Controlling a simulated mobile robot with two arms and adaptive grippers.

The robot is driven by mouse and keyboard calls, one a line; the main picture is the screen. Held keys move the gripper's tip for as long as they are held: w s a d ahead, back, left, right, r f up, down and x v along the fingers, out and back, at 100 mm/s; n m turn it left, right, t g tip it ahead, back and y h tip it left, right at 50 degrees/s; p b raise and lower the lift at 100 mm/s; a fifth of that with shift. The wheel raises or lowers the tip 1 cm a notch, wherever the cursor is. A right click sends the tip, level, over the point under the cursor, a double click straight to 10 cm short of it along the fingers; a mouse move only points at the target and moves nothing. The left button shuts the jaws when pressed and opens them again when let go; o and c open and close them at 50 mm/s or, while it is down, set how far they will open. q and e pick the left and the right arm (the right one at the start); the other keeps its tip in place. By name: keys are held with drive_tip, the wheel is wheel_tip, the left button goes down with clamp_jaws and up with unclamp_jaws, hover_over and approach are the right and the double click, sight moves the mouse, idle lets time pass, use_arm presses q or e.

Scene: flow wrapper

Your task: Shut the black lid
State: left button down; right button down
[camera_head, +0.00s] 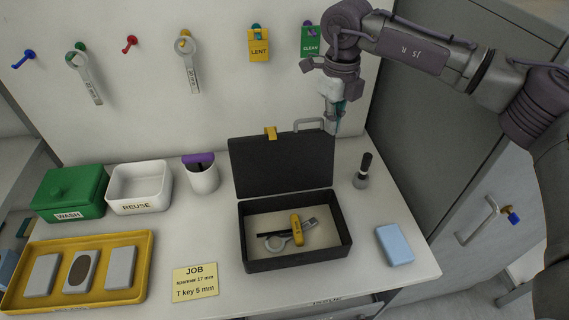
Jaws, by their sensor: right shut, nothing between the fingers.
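The black lid (282,165) stands raised, nearly upright, at the back of the black box (299,262). A yellow latch (270,133) and a grey handle (309,124) show at its top edge. Inside the open box lie a yellow-handled tool (296,229), a ring-ended spanner (277,242) and a dark rod. My right gripper (335,124) is shut and empty. It is at the lid's upper right corner, by the handle; I cannot tell whether it touches. My left gripper is not in view.
A dark-topped brush (363,172) and a blue block (394,245) stand right of the box. A white cup (202,176), white REUSE bin (139,187), green WASH box (70,191), yellow tray (147,268) and JOB note (195,281) are left. Tools hang on the back panel.

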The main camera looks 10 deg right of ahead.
drive_tip(key=shift+s+r+b, duration=0.2)
drive_tip(key=shift+s+b, duration=0.15)
drive_tip(key=shift+s, duration=1.3)
drive_tip(key=s+b, duration=0.2)
drive_tip(key=s, duration=0.4)
drive_tip(key=shift+s+d+f+b, duration=0.2)
drive_tip(key=shift+f+b, duration=0.1)
drive_tip(key=shift+b, duration=0.1)
drive_tip(key=shift+r, duration=0.1)
idle(0.9)
wheel_tip(320, 180, up, 6)
drive_tip(key=p, duration=0.3)
idle(0.3)
idle(0.5)
